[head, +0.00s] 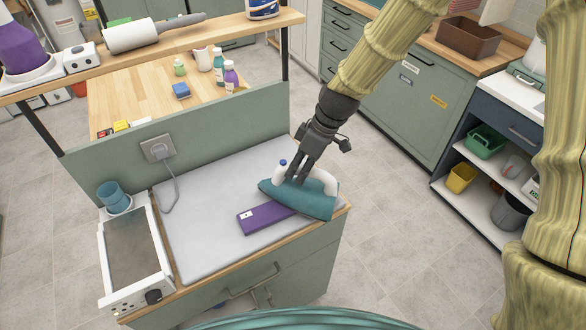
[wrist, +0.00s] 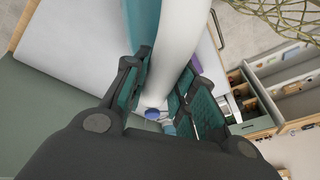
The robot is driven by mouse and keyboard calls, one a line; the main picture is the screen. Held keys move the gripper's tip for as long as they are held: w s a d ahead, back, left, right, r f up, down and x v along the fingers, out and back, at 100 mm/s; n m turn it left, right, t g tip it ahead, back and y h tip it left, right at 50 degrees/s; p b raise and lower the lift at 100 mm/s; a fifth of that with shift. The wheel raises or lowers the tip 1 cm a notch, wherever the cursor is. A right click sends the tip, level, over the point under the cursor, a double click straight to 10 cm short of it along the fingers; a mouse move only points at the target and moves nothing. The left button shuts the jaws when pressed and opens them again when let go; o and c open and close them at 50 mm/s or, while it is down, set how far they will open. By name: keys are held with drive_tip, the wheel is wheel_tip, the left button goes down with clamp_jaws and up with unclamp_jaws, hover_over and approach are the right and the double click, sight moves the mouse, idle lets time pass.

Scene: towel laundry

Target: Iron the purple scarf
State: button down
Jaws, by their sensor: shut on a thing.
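A folded purple scarf (head: 262,216) lies on the pale grey ironing surface (head: 205,215) near its front edge. A teal iron (head: 305,199) with a white handle is at the scarf's right end and covers part of it. I cannot tell whether the iron's sole touches the scarf. My gripper (head: 299,178) is shut on the iron's handle from above. In the wrist view the white handle (wrist: 176,50) runs between the fingers of my gripper (wrist: 168,95), and a small strip of the purple scarf (wrist: 196,62) shows beside it.
A metal-topped hot plate (head: 133,245) and a blue cup (head: 113,195) stand left of the ironing surface. A green back panel (head: 215,145) with a socket (head: 158,149) rises behind. A shelf (head: 150,55) overhangs the back left, holding a lint roller (head: 135,35). The surface's left and middle are clear.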

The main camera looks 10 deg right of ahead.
drive_tip(key=shift+w+d+r+p, duration=0.1)
drive_tip(key=shift+d+r+p, duration=0.1)
drive_tip(key=shift+r+p, duration=0.15)
drive_tip(key=shift+w+d+r+p, duration=0.15)
drive_tip(key=shift+r+p, duration=0.15)
drive_tip(key=shift+r, duration=0.55)
drive_tip(key=shift+s+a+r+p, duration=0.15)
drive_tip(key=shift+r+p, duration=0.25)
drive_tip(key=shift+r, duration=0.2)
drive_tip(key=shift+s+a+r+p, duration=0.1)
drive_tip(key=shift+r+p, duration=0.25)
drive_tip(key=shift+r, duration=0.25)
wheel_tip(320, 180, up, 2)
drive_tip(key=shift+w+d+r+p, duration=0.1)
drive_tip(key=shift+w+p, duration=0.05)
drive_tip(key=shift+p, duration=0.65)
drive_tip(key=shift+r+p, duration=0.4)
drive_tip(key=shift+r, duration=0.25)
drive_tip(key=shift+f, duration=0.1)
